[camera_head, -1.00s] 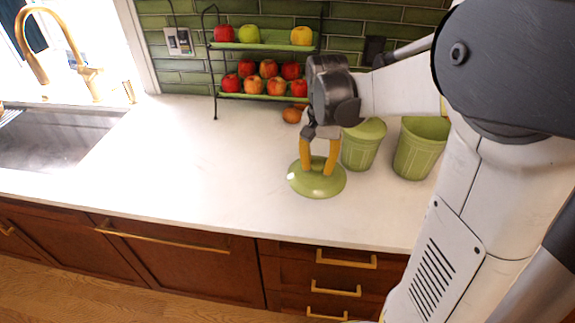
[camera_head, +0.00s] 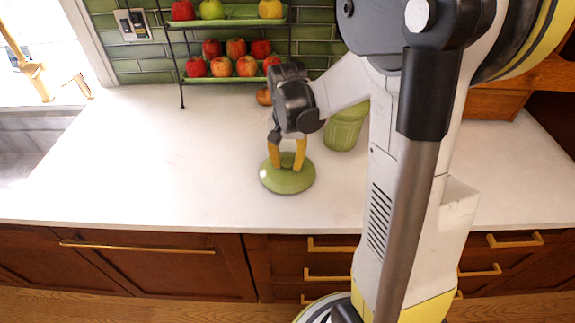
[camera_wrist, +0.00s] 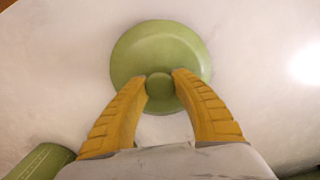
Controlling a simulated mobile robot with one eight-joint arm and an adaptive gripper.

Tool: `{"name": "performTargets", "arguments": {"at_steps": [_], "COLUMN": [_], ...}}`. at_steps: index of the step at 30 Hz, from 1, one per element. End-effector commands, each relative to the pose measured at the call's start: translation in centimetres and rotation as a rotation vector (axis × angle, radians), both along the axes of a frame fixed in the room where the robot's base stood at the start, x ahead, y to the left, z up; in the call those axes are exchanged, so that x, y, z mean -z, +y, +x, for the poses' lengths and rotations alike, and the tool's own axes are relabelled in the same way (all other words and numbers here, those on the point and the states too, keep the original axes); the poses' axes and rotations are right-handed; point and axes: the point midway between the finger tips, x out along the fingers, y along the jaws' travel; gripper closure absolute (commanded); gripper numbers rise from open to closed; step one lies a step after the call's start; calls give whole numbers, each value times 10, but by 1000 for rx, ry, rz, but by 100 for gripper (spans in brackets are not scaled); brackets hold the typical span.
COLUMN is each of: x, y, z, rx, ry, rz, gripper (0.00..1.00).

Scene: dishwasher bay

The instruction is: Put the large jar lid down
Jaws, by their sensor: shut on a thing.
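The large jar lid (camera_head: 288,182) is a round green disc with a small knob on top. It is at or just above the white counter near its middle; I cannot tell whether it touches. My gripper (camera_head: 287,164) points down with its yellow fingers shut on the lid's knob. In the wrist view the lid (camera_wrist: 160,55) lies flat beyond my gripper (camera_wrist: 160,85), with the knob between the fingertips.
A green ribbed jar (camera_head: 345,127) stands right of my gripper, partly behind my arm. A two-tier rack (camera_head: 222,79) with several apples stands at the back wall. The sink (camera_head: 30,140) is at the left. The counter (camera_head: 150,160) left of the lid is clear.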

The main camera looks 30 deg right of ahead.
Motion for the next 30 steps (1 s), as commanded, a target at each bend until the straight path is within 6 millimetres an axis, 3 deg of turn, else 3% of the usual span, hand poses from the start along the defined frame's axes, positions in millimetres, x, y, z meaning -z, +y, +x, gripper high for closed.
{"name": "performTargets", "arguments": {"at_steps": [10, 11, 12, 23, 26, 30], "x": [4, 3, 2, -2, -14, -45], "y": [0, 0, 0, 0, 0, 0], "z": [0, 0, 0, 0, 0, -1], "rx": [0, 0, 0, 0, 0, 0], "ry": [0, 0, 0, 0, 0, 0], "rz": [0, 0, 0, 0, 0, 0], "gripper": [100, 61, 51, 51, 51, 51]}}
